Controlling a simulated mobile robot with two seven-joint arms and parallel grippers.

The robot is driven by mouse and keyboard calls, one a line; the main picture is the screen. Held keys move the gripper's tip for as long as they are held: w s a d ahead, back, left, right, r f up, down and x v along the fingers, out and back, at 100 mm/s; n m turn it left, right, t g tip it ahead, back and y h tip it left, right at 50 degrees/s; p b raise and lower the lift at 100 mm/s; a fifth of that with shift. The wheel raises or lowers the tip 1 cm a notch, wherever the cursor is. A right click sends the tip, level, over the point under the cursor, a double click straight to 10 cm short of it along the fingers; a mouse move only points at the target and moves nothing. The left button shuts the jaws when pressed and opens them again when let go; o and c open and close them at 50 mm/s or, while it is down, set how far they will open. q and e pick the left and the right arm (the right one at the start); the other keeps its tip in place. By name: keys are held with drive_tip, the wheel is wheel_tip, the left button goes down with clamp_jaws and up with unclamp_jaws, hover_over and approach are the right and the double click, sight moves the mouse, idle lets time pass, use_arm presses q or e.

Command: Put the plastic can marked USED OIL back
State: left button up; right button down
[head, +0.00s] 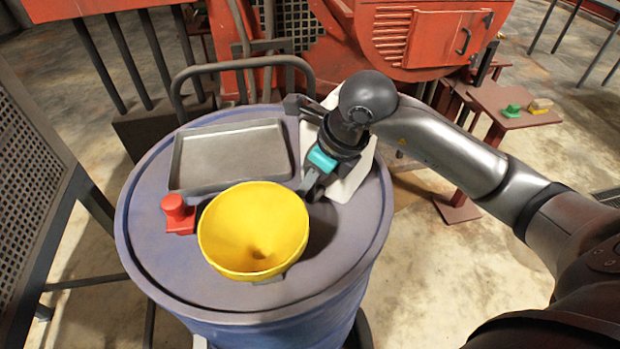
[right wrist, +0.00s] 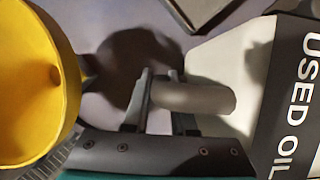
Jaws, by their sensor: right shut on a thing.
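The plastic can (head: 355,178) is white and shows at the right side of the blue drum's top, partly hidden by my right gripper and wrist. In the right wrist view the can (right wrist: 222,68) bears a dark label reading USED OIL (right wrist: 295,95). My right gripper (head: 308,186) is shut on the can's pale handle; in the right wrist view its fingers (right wrist: 160,103) sit on either side of that handle (right wrist: 205,97). I cannot tell whether the can rests on the drum or is slightly raised. My left gripper is not in view.
On the drum (head: 150,258) are a yellow funnel (head: 253,230) close to the gripper, a grey tray (head: 230,155) and a red fitting (head: 178,213). Red machinery (head: 420,40) stands behind. A small red-brown table (head: 500,100) is at the right. A mesh panel (head: 35,160) is at left.

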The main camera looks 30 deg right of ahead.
drive_tip(key=shift+f, duration=0.1)
drive_tip(key=c, duration=0.7)
unclamp_jaws()
drive_tip(key=shift+c, duration=0.2)
drive_tip(key=v, duration=1.2)
